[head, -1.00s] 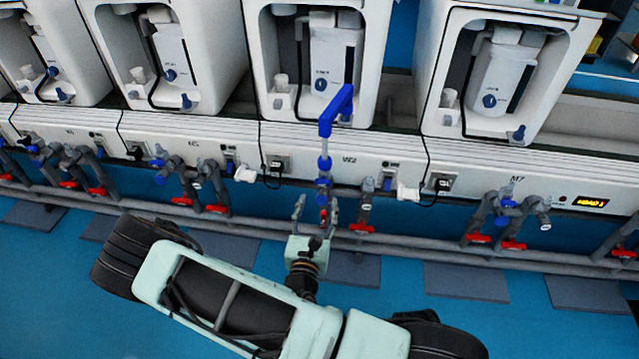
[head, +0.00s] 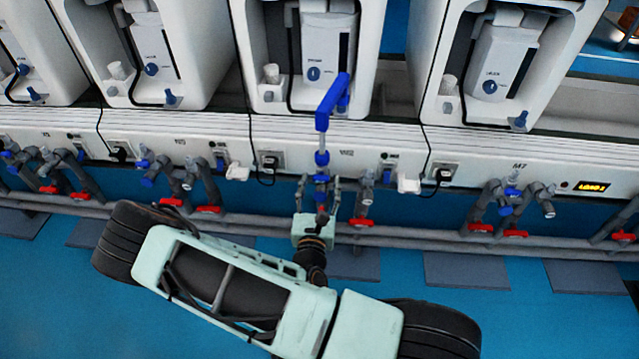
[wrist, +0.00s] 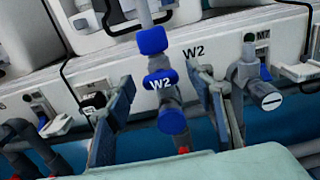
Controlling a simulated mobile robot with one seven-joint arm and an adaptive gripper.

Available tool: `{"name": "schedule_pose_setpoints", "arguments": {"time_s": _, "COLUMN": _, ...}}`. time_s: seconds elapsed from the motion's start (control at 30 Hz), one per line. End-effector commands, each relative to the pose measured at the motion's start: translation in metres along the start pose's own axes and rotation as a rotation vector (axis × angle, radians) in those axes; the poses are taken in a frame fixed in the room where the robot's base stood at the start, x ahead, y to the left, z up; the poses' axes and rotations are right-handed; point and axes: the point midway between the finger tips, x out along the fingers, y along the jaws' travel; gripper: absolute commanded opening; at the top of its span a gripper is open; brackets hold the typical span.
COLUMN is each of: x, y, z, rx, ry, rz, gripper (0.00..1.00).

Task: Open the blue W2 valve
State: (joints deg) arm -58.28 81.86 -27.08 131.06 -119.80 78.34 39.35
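The blue W2 valve (wrist: 161,80) is near the middle of the wrist view, with white "W2" lettering on its blue handle. A round blue cap (wrist: 171,121) sits just below it on the same grey pipe. In the head view, blue fittings of this pipe (head: 322,158) show below the bent blue spout (head: 330,106). My gripper (head: 319,184) is open, one finger on each side of the valve's pipe. In the wrist view, gaps show between both fingers and the valve. The pipe's lower end is hidden behind my gripper's body.
Grey pipes with red handles, one at right (head: 361,222), run along the white panel (head: 450,150). A neighbouring grey valve (wrist: 262,90) stands right of my right finger.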

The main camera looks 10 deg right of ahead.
Motion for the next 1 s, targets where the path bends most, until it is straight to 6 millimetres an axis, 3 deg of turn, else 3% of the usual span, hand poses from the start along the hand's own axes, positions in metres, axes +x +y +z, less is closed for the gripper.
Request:
{"name": "schedule_pose_setpoints", "arguments": {"time_s": 0.07, "x": 0.0000, "y": 0.0000, "z": 0.0000, "rx": 0.000, "ry": 0.000, "rz": 0.000, "gripper": 0.39}}
{"name": "schedule_pose_setpoints", "arguments": {"time_s": 0.33, "x": 0.0000, "y": 0.0000, "z": -0.0001, "rx": 0.000, "ry": 0.000, "rz": 0.000, "gripper": 0.09}}
{"name": "schedule_pose_setpoints", "arguments": {"time_s": 0.67, "x": 0.0001, "y": -0.0001, "z": 0.0020, "rx": -0.047, "ry": 0.000, "rz": 0.000, "gripper": 0.09}}
{"name": "schedule_pose_setpoints", "arguments": {"time_s": 1.0, "x": 0.0001, "y": 0.0014, "z": 0.0046, "rx": -0.281, "ry": 0.001, "rz": 0.001, "gripper": 0.09}}
